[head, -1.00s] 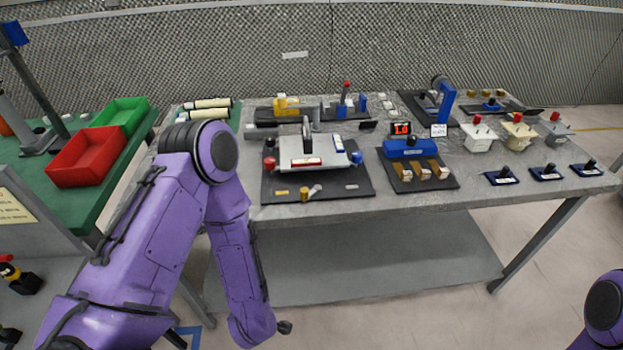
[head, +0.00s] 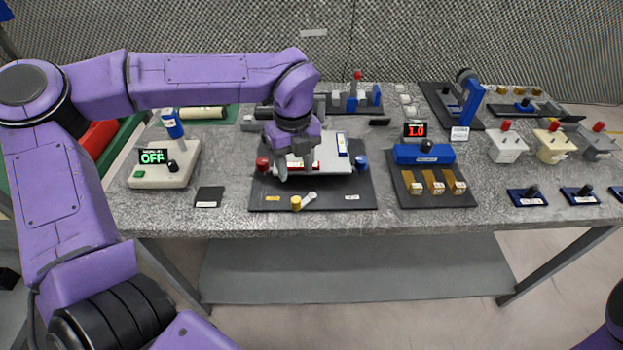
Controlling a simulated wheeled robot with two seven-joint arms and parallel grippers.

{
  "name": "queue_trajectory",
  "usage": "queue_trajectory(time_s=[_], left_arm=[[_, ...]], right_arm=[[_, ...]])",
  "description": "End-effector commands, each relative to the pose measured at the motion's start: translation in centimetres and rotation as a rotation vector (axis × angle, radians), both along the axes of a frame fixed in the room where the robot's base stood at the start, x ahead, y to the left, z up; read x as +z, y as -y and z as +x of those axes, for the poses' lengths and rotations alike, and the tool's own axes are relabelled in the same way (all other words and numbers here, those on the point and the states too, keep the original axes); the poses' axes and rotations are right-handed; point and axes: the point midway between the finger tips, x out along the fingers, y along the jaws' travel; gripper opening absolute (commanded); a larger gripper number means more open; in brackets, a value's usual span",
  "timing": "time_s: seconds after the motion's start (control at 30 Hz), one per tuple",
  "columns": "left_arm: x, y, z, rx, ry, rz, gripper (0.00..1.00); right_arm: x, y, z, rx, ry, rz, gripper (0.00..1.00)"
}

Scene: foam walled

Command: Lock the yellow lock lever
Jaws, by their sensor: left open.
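The lock lever has a yellow round hub (head: 296,203) with a short pale grey arm pointing right and slightly up. It sits at the front edge of a black base plate (head: 335,196), between a yellow label (head: 272,198) on the left and a pale label (head: 352,197) on the right. My left gripper (head: 296,172) is open and points down over the left part of the light grey block (head: 335,160) on that plate, behind the lever. It looks apart from the lever; whether it touches the block I cannot tell. My right gripper is out of view.
A red knob (head: 262,163) and a blue knob (head: 361,163) flank the block. A beige box with an OFF display (head: 153,157) stands left, a blue fixture (head: 424,154) right.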

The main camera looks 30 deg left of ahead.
Motion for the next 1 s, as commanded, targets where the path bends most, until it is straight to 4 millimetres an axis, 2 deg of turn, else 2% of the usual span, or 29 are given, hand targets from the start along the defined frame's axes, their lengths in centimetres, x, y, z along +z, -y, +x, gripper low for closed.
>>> queue_trajectory(time_s=[0.07,0.13,0.4,0.53,0.7,0.9,0.97,1.0], left_arm=[[-0.1,0.1,0.0,0.014,0.0,-0.013,0.5],[-1.0,0.2,0.0,0.013,-0.003,-0.014,0.5],[-7.1,0.5,0.1,0.004,-0.006,-0.011,0.5],[-9.2,0.4,0.1,0.004,-0.003,-0.01,0.5],[-10.2,0.3,0.0,0.007,-0.001,-0.01,0.5],[-10.3,0.3,0.0,0.007,0.0,-0.011,0.5],[-10.3,0.3,0.0,0.007,0.0,-0.011,0.31],[-10.3,0.3,0.0,0.007,0.001,-0.01,0.18]], right_arm=[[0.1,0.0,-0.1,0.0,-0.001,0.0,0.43],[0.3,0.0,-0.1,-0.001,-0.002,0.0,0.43],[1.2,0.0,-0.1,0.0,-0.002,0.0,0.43],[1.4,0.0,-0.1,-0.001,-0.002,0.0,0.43],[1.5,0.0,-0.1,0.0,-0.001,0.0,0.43],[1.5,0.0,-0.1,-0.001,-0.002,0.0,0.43],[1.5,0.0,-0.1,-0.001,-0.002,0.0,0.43],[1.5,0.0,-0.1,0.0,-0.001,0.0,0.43]])
